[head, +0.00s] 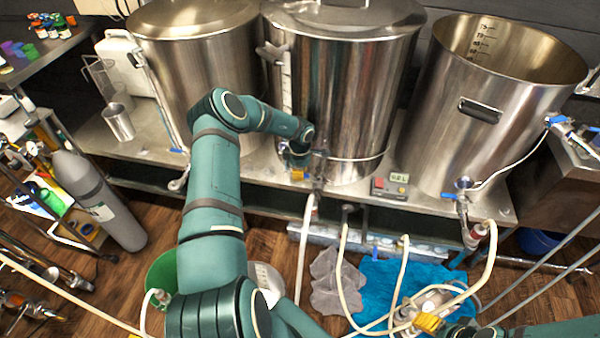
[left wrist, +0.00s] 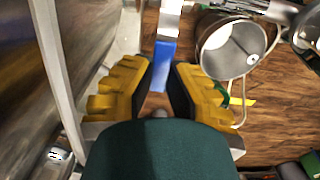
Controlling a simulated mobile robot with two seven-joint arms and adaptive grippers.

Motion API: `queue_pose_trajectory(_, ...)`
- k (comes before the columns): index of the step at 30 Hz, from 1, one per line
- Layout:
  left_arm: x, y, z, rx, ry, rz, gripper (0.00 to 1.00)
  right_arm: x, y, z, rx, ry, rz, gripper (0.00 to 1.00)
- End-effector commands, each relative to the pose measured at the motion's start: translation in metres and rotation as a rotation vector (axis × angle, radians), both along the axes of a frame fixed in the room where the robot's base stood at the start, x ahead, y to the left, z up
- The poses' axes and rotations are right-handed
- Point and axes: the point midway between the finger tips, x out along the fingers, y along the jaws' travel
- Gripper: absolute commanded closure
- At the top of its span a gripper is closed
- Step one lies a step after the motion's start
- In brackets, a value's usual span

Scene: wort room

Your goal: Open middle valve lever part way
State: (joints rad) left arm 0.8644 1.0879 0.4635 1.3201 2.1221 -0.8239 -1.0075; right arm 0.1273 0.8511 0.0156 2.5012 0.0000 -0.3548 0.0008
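The middle kettle (head: 342,90) is a tall steel pot with its valve (head: 320,166) low on the front. My left gripper (head: 298,174) is at this valve, coming from the left; its fingers are mostly hidden by the wrist in the head view. In the left wrist view, the blue valve lever (left wrist: 164,62) points down between the two yellow-padded fingertips. Gaps show on both sides of the lever, so the left gripper is open around its end. My right gripper (head: 430,318) is low at the bottom right, away from the valve; its opening is unclear.
Another steel kettle (head: 195,70) stands left and an open one (head: 480,115) right, on a steel bench (head: 148,150). A small control box (head: 390,188) sits right of the middle valve. Pale hoses (head: 304,245) hang below. A grey gas cylinder (head: 98,200) stands left.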

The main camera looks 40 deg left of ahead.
Motion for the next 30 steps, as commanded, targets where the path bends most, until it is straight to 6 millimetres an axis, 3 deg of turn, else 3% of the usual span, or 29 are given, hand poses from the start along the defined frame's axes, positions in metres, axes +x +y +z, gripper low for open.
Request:
queue_pose_trajectory(14, -0.004, -0.002, -0.002, -0.002, 0.003, 0.03, 1.0, -0.001, 0.0, 0.005, 0.0, 0.002, 0.001, 0.37)
queue_pose_trajectory(30, -0.025, -0.021, 0.0, -0.004, 0.008, 0.417, 1.0, -0.005, 0.0, 0.054, 0.002, 0.012, -0.001, 0.37)
